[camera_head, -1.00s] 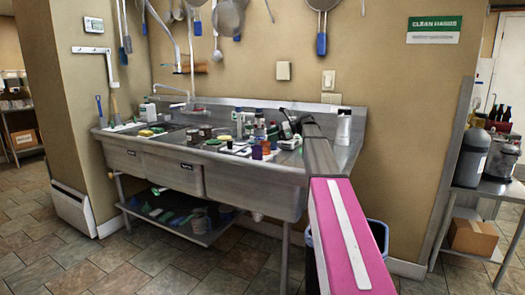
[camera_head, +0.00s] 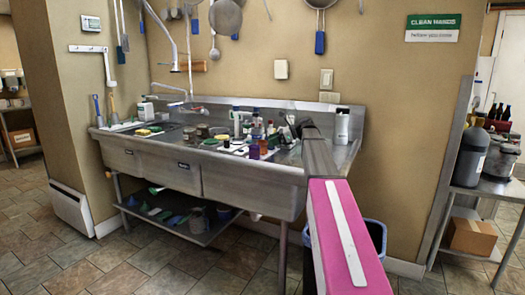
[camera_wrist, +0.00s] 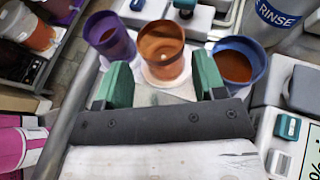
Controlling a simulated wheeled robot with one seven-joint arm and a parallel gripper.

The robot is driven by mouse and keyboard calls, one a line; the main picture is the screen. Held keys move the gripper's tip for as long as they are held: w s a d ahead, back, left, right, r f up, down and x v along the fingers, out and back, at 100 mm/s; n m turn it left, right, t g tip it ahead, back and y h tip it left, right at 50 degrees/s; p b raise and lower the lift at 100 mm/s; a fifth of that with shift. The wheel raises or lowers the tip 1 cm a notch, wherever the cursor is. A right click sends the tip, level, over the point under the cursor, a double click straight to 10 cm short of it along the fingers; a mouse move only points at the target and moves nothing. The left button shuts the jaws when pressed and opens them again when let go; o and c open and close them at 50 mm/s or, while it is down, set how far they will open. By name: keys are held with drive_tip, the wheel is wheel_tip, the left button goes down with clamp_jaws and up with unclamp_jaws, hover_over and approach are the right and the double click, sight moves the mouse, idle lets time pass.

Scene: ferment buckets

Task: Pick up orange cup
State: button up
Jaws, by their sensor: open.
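My gripper (camera_wrist: 160,62) is open, with one green finger on each side of the cup's lower part. I cannot tell whether either finger touches it. A purple cup (camera_wrist: 109,37) stands close on the left, and a blue cup (camera_wrist: 238,62) with brown contents stands close on the right. In the head view the purple cup (camera_head: 254,152) and the orange cup beside it are small on the sink's drainboard, and my fingertips are hard to make out.
The steel sink (camera_head: 250,186) stands against the wall, crowded with bottles and small containers. A white bottle (camera_head: 342,126) stands at its right end. A container marked RINSE (camera_wrist: 284,18) is at the upper right in the wrist view. A waste bin (camera_head: 375,235) stands below on the right.

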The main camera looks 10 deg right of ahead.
sight(264, 144)
drive_tip(key=x, duration=0.4)
drive_tip(key=shift+w+a+f, duration=0.1)
drive_tip(key=shift+a+f, duration=0.1)
drive_tip(key=shift+f, duration=0.1)
drive_tip(key=c, duration=0.7)
drive_tip(key=shift+r, duration=0.15)
